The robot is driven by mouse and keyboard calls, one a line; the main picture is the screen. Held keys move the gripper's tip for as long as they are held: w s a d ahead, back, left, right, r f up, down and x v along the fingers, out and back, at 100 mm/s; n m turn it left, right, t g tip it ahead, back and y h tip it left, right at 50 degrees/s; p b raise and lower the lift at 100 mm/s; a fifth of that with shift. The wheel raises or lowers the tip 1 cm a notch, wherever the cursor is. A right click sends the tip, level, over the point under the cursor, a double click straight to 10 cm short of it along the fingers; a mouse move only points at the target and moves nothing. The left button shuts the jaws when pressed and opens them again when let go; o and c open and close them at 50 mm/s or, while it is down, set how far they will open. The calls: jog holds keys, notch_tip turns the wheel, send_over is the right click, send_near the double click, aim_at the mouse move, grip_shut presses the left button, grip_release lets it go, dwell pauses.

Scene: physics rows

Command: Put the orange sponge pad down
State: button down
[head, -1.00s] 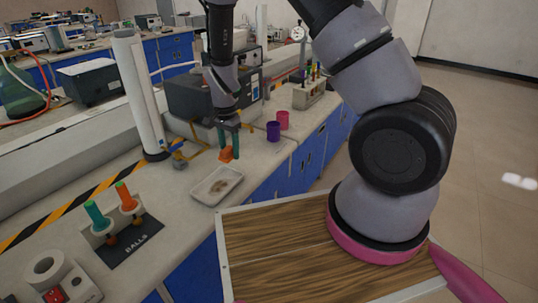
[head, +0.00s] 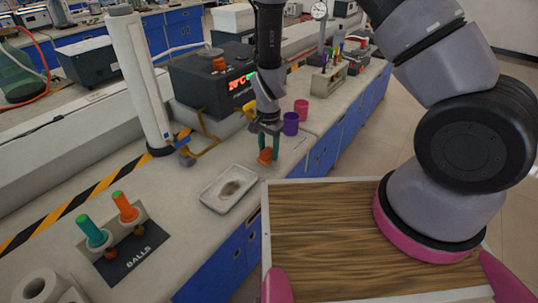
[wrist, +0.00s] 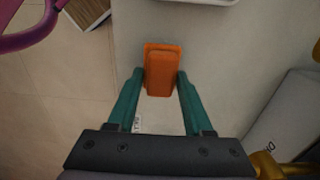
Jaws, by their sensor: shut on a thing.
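The orange sponge pad (wrist: 162,72) is between the two green fingers of my gripper (wrist: 162,82) in the wrist view. In the head view my gripper (head: 268,149) points down and is shut on the sponge pad (head: 265,156). The pad is at or just above the bench top (head: 185,180), near its front edge; I cannot tell whether it touches. A white tray (head: 207,201) with a dark patch inside lies to the left of the pad.
A purple cup (head: 291,123) and a pink cup (head: 301,110) stand to the right, behind the gripper. A grey device with a red display (head: 215,85) stands behind. A holder with green and orange tubes (head: 111,229) is at the left. Bare bench lies around the tray.

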jog(key=shift+f, duration=0.95)
